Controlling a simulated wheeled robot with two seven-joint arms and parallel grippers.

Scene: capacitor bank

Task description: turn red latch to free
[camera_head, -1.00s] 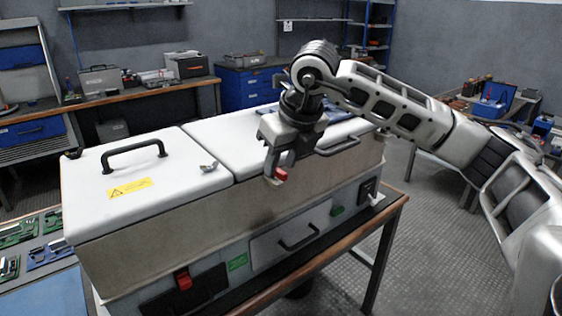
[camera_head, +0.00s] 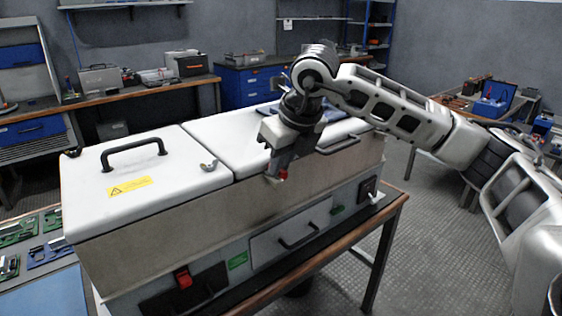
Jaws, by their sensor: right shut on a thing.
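A red latch (camera_head: 283,174) sits at the upper front edge of the white-lidded cabinet (camera_head: 158,227), under the right-hand lid. My right gripper (camera_head: 278,172) points down over this edge and is shut on the red latch. The fingers hide most of the latch, so its exact angle is hard to tell. A second red part (camera_head: 183,278) shows lower on the cabinet's front, next to a dark panel. My left gripper does not show.
The left lid has a black handle (camera_head: 133,150) and a yellow warning label (camera_head: 129,186). A drawer with a handle (camera_head: 298,238) is low on the front. Circuit boards lie on a table (camera_head: 50,290) at left. The floor at right is open.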

